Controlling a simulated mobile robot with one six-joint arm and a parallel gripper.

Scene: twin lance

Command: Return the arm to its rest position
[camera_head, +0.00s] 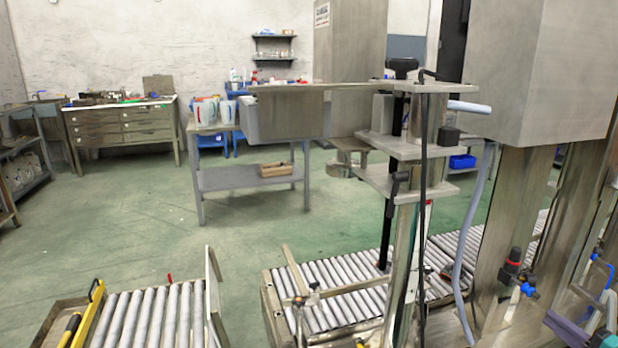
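I cannot make out my arm or my gripper in the head view, so neither its pose nor whether it is open or shut can be seen. The task names no other object. A tall grey metal machine (403,165) with stacked plates, a black cable and a pale hose stands right of centre.
Roller conveyors (330,290) run along the front, with another section (150,315) at lower left. A large grey housing (540,75) fills the upper right. A grey table (245,180) and a drawer workbench (120,127) stand farther back. The green floor (130,215) at left is clear.

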